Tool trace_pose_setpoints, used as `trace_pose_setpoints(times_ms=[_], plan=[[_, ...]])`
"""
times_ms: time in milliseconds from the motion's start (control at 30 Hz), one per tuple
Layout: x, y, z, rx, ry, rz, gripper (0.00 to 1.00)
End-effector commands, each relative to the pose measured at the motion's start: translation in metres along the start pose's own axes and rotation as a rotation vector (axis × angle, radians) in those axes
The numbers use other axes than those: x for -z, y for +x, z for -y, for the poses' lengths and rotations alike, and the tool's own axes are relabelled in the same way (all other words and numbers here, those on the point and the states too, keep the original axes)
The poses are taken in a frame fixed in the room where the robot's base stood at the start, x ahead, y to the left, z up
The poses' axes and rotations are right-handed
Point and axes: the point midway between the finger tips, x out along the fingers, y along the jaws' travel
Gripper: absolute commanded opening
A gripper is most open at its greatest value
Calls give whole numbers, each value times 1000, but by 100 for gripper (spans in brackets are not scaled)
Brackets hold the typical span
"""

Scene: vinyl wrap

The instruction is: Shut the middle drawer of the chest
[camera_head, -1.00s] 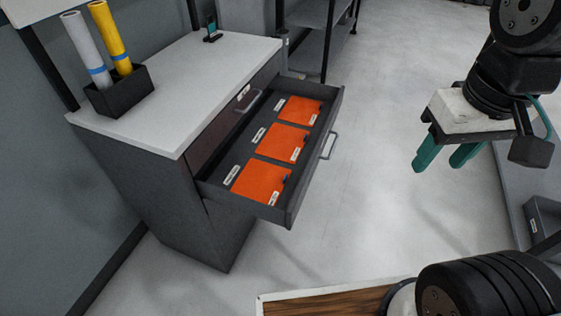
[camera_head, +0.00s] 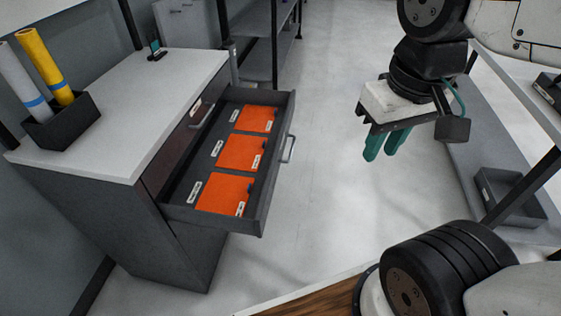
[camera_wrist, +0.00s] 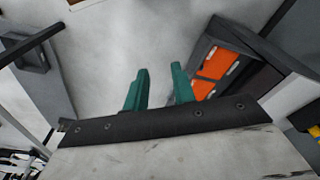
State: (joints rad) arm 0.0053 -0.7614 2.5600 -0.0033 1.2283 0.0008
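The grey chest (camera_head: 95,215) with a white top stands at the left in the head view. One drawer (camera_head: 262,210), below a closed brown-fronted one, is pulled well out and holds orange packs (camera_head: 238,152). Its handle (camera_head: 288,148) is on the front, facing right. My gripper (camera_head: 384,148) hangs in the air to the right of the drawer, apart from it, with its two green fingers pointing down. In the wrist view my gripper (camera_wrist: 158,88) has its fingers spread with nothing between them. The open drawer (camera_wrist: 213,65) shows there at upper right. The chest's lower front is partly hidden.
A black holder (camera_head: 65,122) with a white and a yellow roll stands on the chest top. A dark shelf (camera_head: 270,45) is behind. A rack with a grey bin (camera_head: 510,200) is at the right. The pale floor (camera_head: 330,110) between is clear.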

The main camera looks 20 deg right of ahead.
Motion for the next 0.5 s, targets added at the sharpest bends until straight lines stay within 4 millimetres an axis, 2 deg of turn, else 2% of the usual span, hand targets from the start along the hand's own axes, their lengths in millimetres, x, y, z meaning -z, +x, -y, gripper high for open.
trace_pose_setpoints(times_ms=[33,67,100,267,500], plan=[[1,2,-2,-1,12,13,11],[1,5,-3,-2,18,25,3],[2,9,-6,-3,29,49,0],[12,37,-12,27,108,195,0],[40,91,-2,212,348,388,0]])
